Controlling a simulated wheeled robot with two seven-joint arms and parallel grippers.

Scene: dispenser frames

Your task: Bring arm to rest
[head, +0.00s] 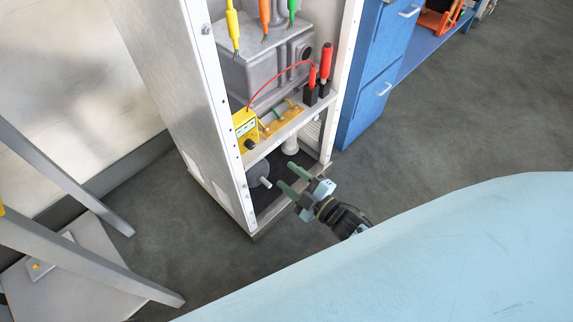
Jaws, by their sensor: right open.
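My right gripper (292,181) is in the lower middle of the head view, in front of the lower opening of a tall white cabinet frame (226,130). Its two greenish fingers are apart and point up and left toward the opening. I see nothing between them. The black wrist behind the gripper runs down to the right, and the rest of that arm is hidden behind the large light blue surface (440,250). My left gripper does not show.
The cabinet's shelf holds a yellow box (245,127) and red-and-black probes (325,65). Yellow, orange and green cables hang above. Blue drawers (372,85) stand to the right. Grey slanted legs (75,255) stand at left. Dark floor (480,110) is clear at right.

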